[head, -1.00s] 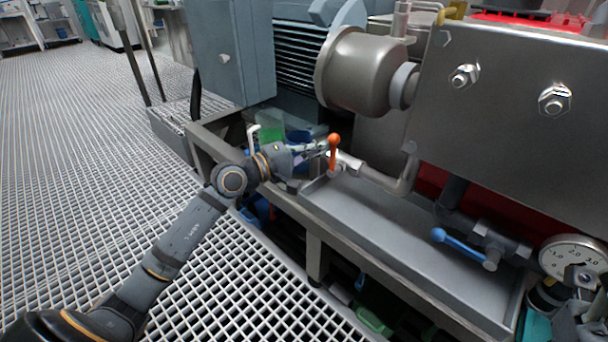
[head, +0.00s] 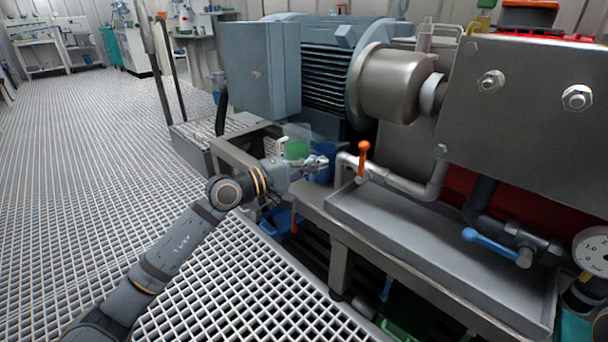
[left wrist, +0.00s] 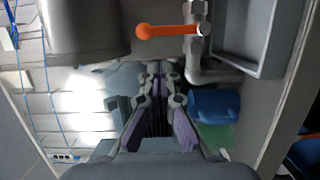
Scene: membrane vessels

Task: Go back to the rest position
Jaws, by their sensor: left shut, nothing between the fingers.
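My left gripper (head: 322,162) is shut and empty, just left of the orange-handled valve, with a gap between them in the head view. The left wrist view shows its two closed fingers (left wrist: 158,82) with nothing between them. The orange valve handle (head: 363,160) stands upright on a steel pipe; it also shows in the left wrist view (left wrist: 168,31), ahead of the fingertips and apart from them. My right gripper is not clearly in view.
A steel drip tray (head: 440,250) lies right of the gripper, with a blue valve handle (head: 488,242) and a gauge (head: 592,252) beyond. A motor and steel housing (head: 392,85) stand behind. A blue container (head: 322,172) is close by the gripper. Grating floor (head: 100,190) is open at left.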

